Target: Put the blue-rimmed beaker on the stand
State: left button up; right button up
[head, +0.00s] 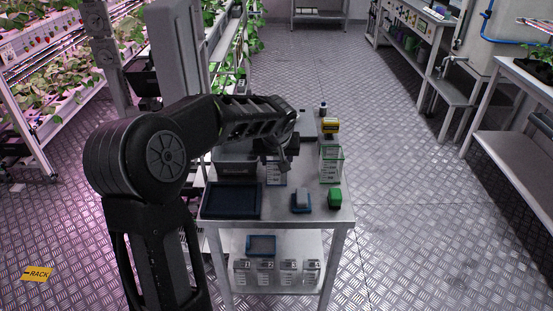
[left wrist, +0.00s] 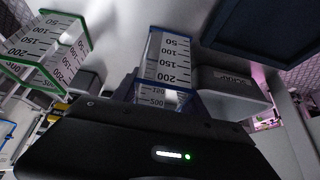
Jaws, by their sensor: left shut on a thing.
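The clear blue-rimmed beaker (head: 276,175) with black markings is at the middle of the table top, below my left gripper (head: 280,148). In the left wrist view the beaker (left wrist: 168,58) appears directly in front of the gripper's dark body. My left gripper is shut on this beaker; the fingertips are largely hidden. I cannot tell whether the beaker touches the table. I cannot clearly pick out the stand; a low grey plate (head: 307,122) at the back of the table is partly covered by my arm.
A green-rimmed beaker (head: 331,167) stands to the right, with a yellow item (head: 330,126) behind it. A grey scraps bin (left wrist: 232,88) is beside the held beaker.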

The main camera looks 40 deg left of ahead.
pick_arm(q)
jog(key=o, duration=1.1)
jog(key=shift+c, duration=0.2)
jog(key=shift+r+p, duration=0.15)
jog(key=shift+p, duration=0.15)
jog(key=b+v, duration=0.1)
jog(key=v, duration=1.1)
jog(key=shift+o, duration=0.3)
